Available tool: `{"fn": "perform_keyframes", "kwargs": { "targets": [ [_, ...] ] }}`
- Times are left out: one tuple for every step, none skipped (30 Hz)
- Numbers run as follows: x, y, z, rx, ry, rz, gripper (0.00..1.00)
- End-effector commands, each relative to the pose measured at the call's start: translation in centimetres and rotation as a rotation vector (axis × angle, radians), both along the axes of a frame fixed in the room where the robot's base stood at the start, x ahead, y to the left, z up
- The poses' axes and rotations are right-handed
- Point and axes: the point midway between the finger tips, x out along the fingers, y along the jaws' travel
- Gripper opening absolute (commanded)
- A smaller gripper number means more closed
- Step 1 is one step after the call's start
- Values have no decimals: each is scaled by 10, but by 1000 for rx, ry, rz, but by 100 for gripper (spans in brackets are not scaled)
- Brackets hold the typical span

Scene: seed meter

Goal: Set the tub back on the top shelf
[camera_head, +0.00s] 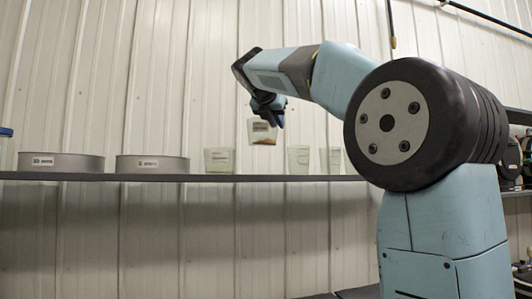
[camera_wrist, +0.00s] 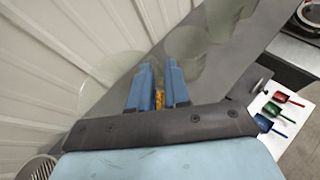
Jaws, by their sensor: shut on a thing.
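My gripper (camera_head: 268,106) is shut on a clear tub (camera_head: 262,132) with a dark label and some brown contents at its bottom. The tub hangs slightly tilted above the dark shelf (camera_head: 130,177), its base a little higher than the bases of the standing tubs. In the wrist view my gripper's blue fingers (camera_wrist: 160,95) close on the clear tub, and its yellow-brown contents (camera_wrist: 159,99) show between them. The rest of the held tub is hard to make out there.
Clear tubs stand on the shelf, one left of the held tub (camera_head: 219,160) and others to its right (camera_head: 298,159). Two grey round pans (camera_head: 61,162) (camera_head: 152,164) stand further left. Red, green and blue scoops (camera_wrist: 274,125) lie on a white surface below. A ribbed wall stands behind.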

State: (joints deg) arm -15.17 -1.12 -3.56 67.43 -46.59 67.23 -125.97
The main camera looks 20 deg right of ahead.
Motion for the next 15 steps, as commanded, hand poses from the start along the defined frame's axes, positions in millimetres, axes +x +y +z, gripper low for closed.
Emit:
{"fn": "perform_keyframes", "kwargs": {
  "targets": [
    [7,0,-10,0,3,0,0],
    [10,0,-15,-1,3,1,0],
    [16,1,-22,-1,5,0,0],
    [20,1,-26,0,3,0,0],
    [23,1,-30,0,3,0,0],
    [27,1,-35,0,3,0,0],
    [30,1,-38,0,3,0,0],
    [32,1,-41,0,2,0,0],
    [34,1,-43,1,1,0,0],
    [36,1,-45,0,0,0,0],
    [37,1,-46,0,0,0,0],
    [38,1,-47,0,0,0,0],
    [39,1,-48,0,0,-1,0],
    [40,1,-50,-1,1,0,0],
    [42,1,-53,0,2,0,0]
  ]
}}
